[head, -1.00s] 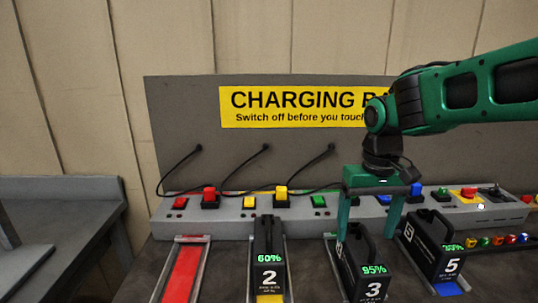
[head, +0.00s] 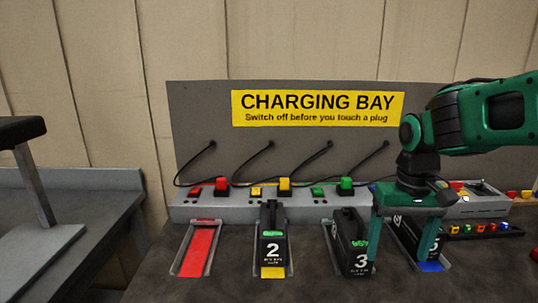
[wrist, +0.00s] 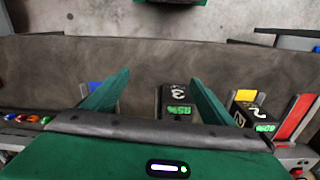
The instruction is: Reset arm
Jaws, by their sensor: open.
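My gripper (head: 398,225) is open, in front of the charging bay at the right in the head view. Its two green fingers also show in the wrist view (wrist: 155,92), apart, with nothing held between them. Battery 3 (head: 350,248) stands in its slot just left of the fingers in the head view; one finger overlaps its edge. It also shows in the wrist view (wrist: 178,95), beyond the gripper's body. Battery 5 (head: 431,238) is partly hidden behind the gripper. I cannot tell whether a finger touches either battery.
Battery 2 (head: 272,245) stands in the yellow slot. The red slot (head: 197,250) is empty. A yellow "Charging Bay" sign (head: 318,108) is on the back panel, with black cables and coloured plugs below. A grey bench (head: 90,215) stands at the left, with a gap before the charging table.

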